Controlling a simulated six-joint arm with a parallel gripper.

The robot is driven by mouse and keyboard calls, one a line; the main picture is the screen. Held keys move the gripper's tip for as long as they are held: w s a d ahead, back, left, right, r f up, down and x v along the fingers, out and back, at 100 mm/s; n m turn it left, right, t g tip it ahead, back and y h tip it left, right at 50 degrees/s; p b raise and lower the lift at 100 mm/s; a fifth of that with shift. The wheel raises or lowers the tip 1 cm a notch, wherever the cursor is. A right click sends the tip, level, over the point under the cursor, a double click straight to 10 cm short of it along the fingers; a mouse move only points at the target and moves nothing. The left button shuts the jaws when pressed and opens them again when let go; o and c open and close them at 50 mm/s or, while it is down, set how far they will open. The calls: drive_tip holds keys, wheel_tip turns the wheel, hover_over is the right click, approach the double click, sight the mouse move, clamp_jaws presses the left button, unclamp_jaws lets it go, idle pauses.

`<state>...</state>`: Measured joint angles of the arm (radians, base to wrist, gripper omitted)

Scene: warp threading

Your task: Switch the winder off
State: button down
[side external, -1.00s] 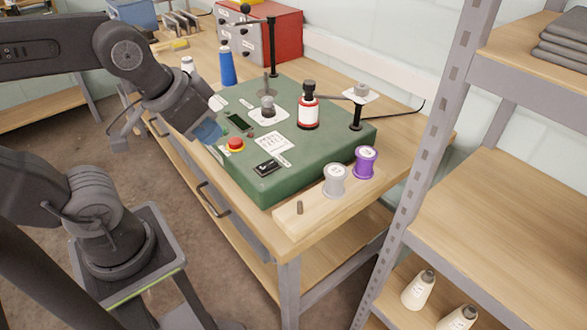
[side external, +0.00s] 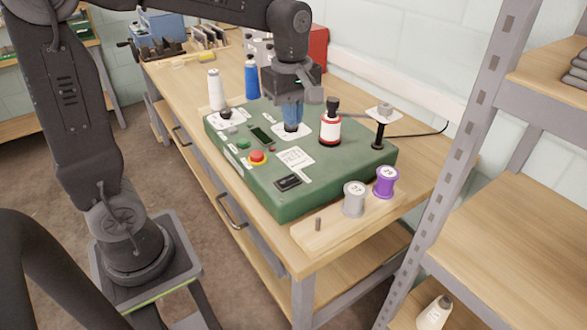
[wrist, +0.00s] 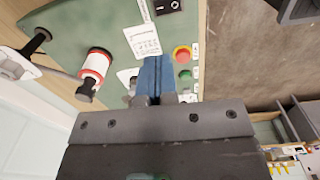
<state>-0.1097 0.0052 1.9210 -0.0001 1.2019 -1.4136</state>
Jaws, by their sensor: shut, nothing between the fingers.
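The winder (side external: 250,185) is a green box on the wooden bench. Its top bears a red button on a yellow base (side external: 257,158), a green button (side external: 243,144), a dark display (side external: 261,135) and a black rocker switch (side external: 288,182) near the front edge. In the wrist view the red button (wrist: 182,54), green button (wrist: 185,73) and rocker switch (wrist: 167,6) lie beyond the fingers. My gripper (side external: 292,122) points down over the middle of the winder, its blue fingers shut and empty. They hide most of a knob on a white plate; I cannot tell whether they touch it.
A red-and-white spool (side external: 330,130) stands close right of my gripper, with a black post (side external: 379,135) farther right. Grey (side external: 354,198) and purple (side external: 385,181) spools stand on a wooden rack in front. White (side external: 216,90) and blue (side external: 252,78) cones stand behind the winder.

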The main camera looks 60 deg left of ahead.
sight(288, 180)
drive_tip(key=shift+w+a+f+n, duration=0.1)
drive_tip(key=shift+w+n, duration=0.15)
drive_tip(key=shift+n, duration=0.05)
wheel_tip(288, 180, down, 14)
drive_tip(key=shift+f, duration=0.1)
idle(0.6)
drive_tip(key=shift+f, duration=0.15)
idle(0.3)
drive_tip(key=shift+s, duration=0.15)
drive_tip(key=shift+s+r, duration=0.35)
drive_tip(key=shift+s, duration=0.25)
drive_tip(key=shift+r, duration=0.1)
